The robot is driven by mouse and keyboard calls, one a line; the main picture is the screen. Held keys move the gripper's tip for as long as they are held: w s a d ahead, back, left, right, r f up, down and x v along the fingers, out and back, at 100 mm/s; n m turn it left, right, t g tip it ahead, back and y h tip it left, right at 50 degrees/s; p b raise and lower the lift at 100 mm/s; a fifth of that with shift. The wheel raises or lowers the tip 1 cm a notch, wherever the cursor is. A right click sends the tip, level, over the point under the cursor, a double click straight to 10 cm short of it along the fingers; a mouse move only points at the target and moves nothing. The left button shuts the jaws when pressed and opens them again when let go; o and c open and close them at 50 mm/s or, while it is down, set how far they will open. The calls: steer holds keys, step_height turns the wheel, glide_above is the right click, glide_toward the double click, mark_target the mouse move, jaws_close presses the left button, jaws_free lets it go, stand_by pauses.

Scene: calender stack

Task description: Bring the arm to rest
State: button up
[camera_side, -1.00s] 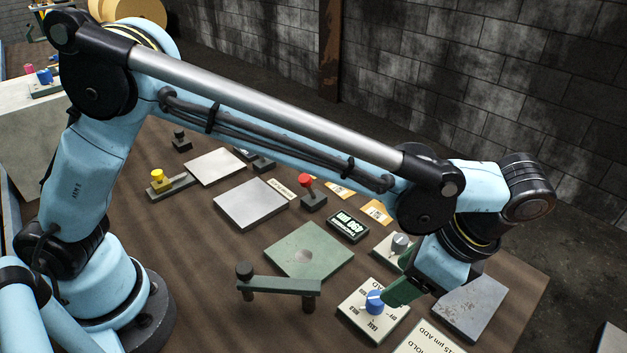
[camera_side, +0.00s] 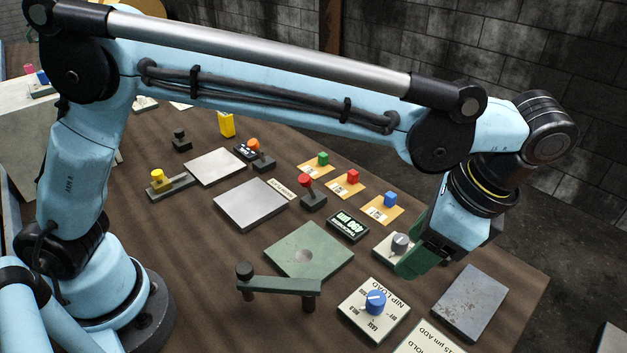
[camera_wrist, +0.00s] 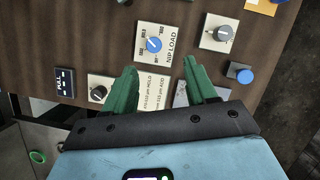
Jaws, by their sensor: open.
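My gripper (camera_side: 418,258) has green fingers, pointing down in the air above the table's right part. In the wrist view, the two fingers of my gripper (camera_wrist: 162,72) stand apart with nothing between them. The NIP LOAD plate (camera_side: 390,328) with its blue knob (camera_side: 375,301) lies in front of and below the fingers in the side view. In the wrist view, the same blue knob (camera_wrist: 154,45) shows beyond the fingertips, clear of them. Only part of the fingers shows in the side view.
A grey knob (camera_side: 401,243) stands close beside the fingers in the side view. A grey slab (camera_side: 470,303) lies to their right. A green plate (camera_side: 308,250), a handled bar (camera_side: 280,285), a display (camera_side: 348,225) and coloured blocks on orange cards (camera_side: 346,186) share the table.

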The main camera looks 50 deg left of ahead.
steer(key=a+r+n+t+h, duration=0.3)
steer(key=a+n, duration=0.3)
steer(key=a, duration=0.9)
steer(key=s+a+f+n+t, duration=0.1)
steer(key=s+a+n+t, duration=0.1)
steer(key=a+n, duration=0.2)
steer(key=s+a+f+n+t, duration=0.2)
steer(key=a+n+t, duration=0.1)
steer(key=a, duration=0.5)
steer(key=shift+s+a+f+n+h, duration=0.15)
steer(key=shift+a+f+n+h, duration=0.1)
steer(key=shift+n+h, duration=0.2)
